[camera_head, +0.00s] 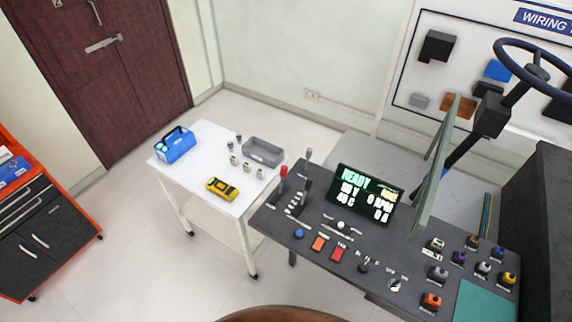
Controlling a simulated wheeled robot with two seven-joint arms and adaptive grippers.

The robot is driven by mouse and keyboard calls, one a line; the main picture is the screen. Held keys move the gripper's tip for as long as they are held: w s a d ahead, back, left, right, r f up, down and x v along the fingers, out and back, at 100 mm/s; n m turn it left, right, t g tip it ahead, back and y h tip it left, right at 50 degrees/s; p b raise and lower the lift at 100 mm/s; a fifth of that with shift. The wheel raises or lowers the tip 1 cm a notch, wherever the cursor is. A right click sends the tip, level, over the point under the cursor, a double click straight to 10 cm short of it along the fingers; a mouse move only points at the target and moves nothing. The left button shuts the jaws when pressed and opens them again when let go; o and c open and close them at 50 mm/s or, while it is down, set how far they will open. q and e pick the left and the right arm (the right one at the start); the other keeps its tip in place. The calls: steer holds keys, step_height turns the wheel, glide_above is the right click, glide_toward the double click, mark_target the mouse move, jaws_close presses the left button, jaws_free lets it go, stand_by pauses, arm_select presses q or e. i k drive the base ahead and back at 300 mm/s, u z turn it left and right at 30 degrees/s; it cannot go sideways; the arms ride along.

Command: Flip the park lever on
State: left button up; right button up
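A dark control panel (262,222) stands at the lower middle and right of the head view. At its left end an upright lever with a red knob (283,172) stands beside a taller lever with a dark grey knob (308,156). A small dark toggle (364,265) stands near the front edge. The labels are too small to read, so I cannot tell which is the park lever or how it is set. Neither of my grippers is in view.
A display (366,193) reading READY stands on the panel, near buttons (318,243) and several coloured connectors (432,300). A tilted green board (437,165) and a steering wheel (535,68) rise behind. Left, a white cart (190,180) carries a yellow meter (222,188) and grey bin (263,151).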

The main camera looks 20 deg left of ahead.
mark_target(284, 173)
steer(key=z, duration=1.15)
steer(key=i, duration=0.35)
steer(key=u, duration=0.8)
